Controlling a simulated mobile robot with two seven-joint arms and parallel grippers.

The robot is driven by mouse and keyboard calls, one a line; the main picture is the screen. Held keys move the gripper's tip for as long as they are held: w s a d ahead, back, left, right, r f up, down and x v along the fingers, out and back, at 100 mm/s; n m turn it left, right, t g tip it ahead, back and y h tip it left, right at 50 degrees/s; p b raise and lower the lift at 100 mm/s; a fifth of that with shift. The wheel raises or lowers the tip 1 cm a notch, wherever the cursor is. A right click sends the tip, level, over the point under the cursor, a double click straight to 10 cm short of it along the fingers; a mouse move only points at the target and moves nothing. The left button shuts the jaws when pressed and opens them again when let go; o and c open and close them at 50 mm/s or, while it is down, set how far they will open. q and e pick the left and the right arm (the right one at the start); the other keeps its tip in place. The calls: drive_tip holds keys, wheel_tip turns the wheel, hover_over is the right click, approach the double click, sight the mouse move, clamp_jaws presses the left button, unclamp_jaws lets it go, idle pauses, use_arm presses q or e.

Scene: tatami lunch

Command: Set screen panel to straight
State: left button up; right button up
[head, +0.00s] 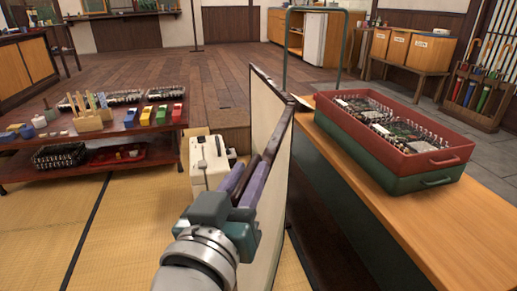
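The screen panel (269,105) stands upright in the middle of the head view, cream with a dark frame edge. A second cream face (263,245) shows lower down, behind my gripper. The panels seem to meet at an angle near the dark upright edge, but how far they are folded is hard to tell. My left gripper (266,147) has purple fingers pointing up and away, with dark tips overlapping the panel. I cannot tell whether the tips touch it or how far apart they are. My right gripper is not in view.
A wooden counter (440,225) stands close on the right, bearing a red crate (445,160) on a green one (428,181). A white case (208,165) stands left of the panel. A low dark shelf (150,128) with toys is farther left. Tatami floor (125,225) lies clear at front left.

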use_arm(q)
drive_tip(key=shift+o, duration=1.2)
drive_tip(key=shift+s, duration=0.1)
drive_tip(key=p+v, duration=0.3)
drive_tip(key=v, duration=0.5)
drive_tip(key=shift+s+r+p, duration=0.1)
drive_tip(key=shift+s+p, duration=0.2)
drive_tip(key=shift+p, duration=0.1)
drive_tip(key=shift+s+a, duration=0.15)
drive_tip(key=shift+s, duration=0.45)
